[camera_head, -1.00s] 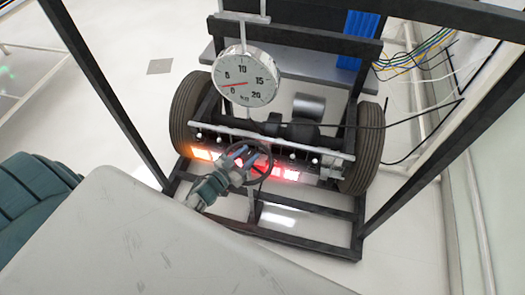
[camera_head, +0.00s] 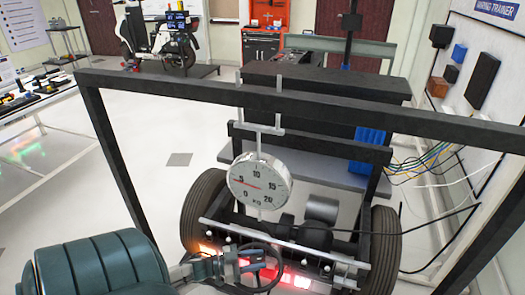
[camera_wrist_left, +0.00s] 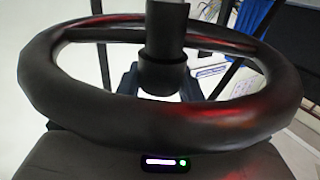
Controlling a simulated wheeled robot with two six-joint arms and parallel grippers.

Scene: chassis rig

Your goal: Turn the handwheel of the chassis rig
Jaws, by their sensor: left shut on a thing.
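The dark round handwheel (camera_head: 281,268) is at the bottom centre of the head view, on the front of the chassis rig, beside glowing orange and red lights. My left gripper (camera_head: 234,264) reaches it from the left and is shut on it. In the left wrist view the handwheel's rim (camera_wrist_left: 160,122) fills the frame, with the hub and shaft in the middle. The blue gripper fingers (camera_wrist_left: 160,82) show partly behind the hub; their contact is hidden. My right gripper is out of view.
The rig has tyres left (camera_head: 197,212) and right (camera_head: 383,245). A black frame (camera_head: 290,105) spans above it. Cables (camera_head: 425,160) hang at the right wall. A bench with tools (camera_head: 45,105) is at the left. Floor between bench and rig is clear.

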